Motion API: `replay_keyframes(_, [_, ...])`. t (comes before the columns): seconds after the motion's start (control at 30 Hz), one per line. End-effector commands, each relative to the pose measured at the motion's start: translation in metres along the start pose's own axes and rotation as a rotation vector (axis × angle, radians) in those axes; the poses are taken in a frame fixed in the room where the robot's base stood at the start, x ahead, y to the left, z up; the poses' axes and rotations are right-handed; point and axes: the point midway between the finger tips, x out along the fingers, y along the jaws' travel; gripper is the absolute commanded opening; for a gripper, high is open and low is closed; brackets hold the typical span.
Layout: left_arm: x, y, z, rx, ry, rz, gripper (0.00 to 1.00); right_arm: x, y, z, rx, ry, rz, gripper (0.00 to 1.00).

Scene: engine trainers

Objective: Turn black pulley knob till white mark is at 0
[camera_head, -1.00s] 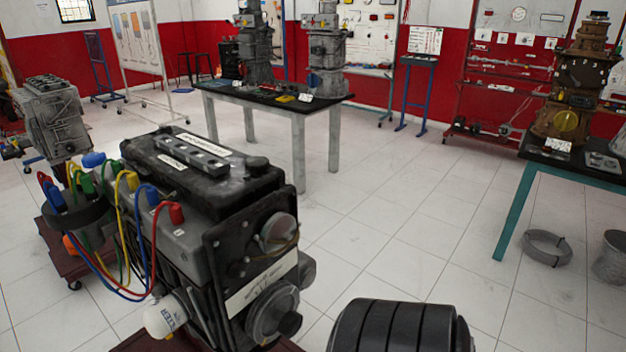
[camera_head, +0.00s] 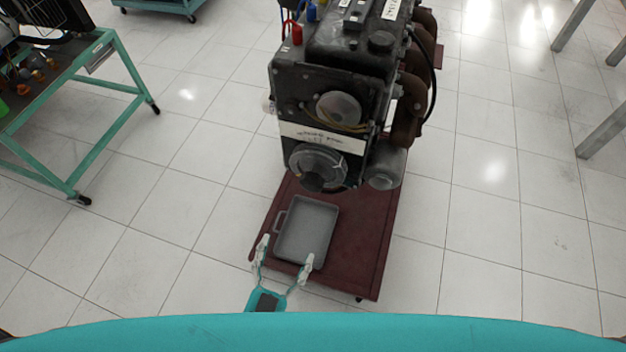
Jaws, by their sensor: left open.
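The black pulley knob (camera_head: 318,168) is the round dark pulley low on the front face of the engine (camera_head: 345,85). A pale line shows at its right side, but the scale and the 0 are too small to read. A white label strip (camera_head: 322,137) with dark writing lies just above the pulley. My left gripper (camera_head: 286,252) is open and empty, with its two pale fingertips spread. It is at the lower middle, in front of the engine and apart from the pulley, and overlaps the tray's near edge in the picture. My right gripper is not in view.
A grey tray (camera_head: 307,228) lies on the dark red engine stand (camera_head: 355,255) under the pulley. A teal wheeled frame (camera_head: 95,160) with equipment stands at the left. Grey table legs (camera_head: 600,130) show at the right. The tiled floor on both sides of the stand is clear.

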Motion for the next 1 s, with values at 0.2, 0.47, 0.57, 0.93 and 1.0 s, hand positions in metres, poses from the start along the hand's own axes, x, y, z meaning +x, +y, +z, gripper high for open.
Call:
replay_keyframes(0.2, [0.039, -0.001, -0.002, -0.001, 0.004, -0.002, 0.74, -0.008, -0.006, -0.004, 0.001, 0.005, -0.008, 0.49])
replay_keyframes(0.47, [0.096, -0.001, -0.002, -0.001, 0.002, -0.001, 0.74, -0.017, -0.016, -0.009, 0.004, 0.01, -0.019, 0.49])
replay_keyframes(0.57, [0.118, 0.0, -0.002, -0.001, 0.001, 0.0, 0.74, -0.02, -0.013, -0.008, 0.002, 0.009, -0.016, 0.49])
replay_keyframes(0.93, [0.166, 0.0, 0.001, 0.0, -0.002, 0.001, 0.74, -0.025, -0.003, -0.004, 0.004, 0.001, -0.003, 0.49])
replay_keyframes(1.0, [0.168, 0.0, 0.001, 0.0, -0.002, 0.001, 0.74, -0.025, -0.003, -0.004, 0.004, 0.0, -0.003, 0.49])
